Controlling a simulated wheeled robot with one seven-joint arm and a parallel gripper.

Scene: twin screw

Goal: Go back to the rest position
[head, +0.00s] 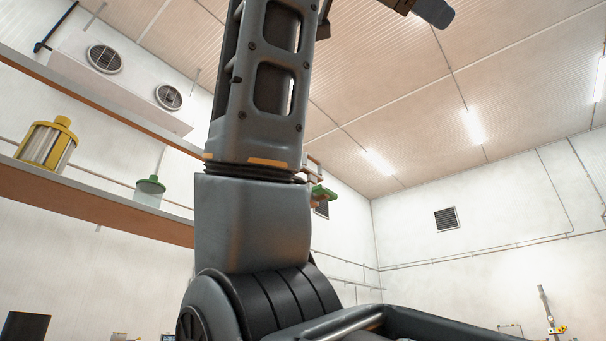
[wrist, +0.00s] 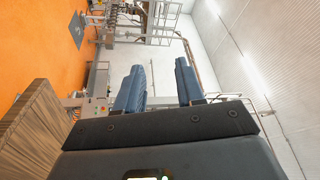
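My gripper (wrist: 159,88) shows in the wrist view with two blue fingers standing apart. Nothing is between the fingers, only the distant room behind them. In the head view my arm rises through the middle of the picture, and a dark piece of it shows at the top right. The fingers cannot be made out in the head view.
In the head view a brown shelf (head: 90,197) at left holds a yellow-and-silver canister (head: 46,147) and a green-lidded jar (head: 149,191). The wrist view, turned sideways, shows an orange floor (wrist: 40,45), a brown wooden surface (wrist: 35,135) at lower left and distant machinery (wrist: 150,20).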

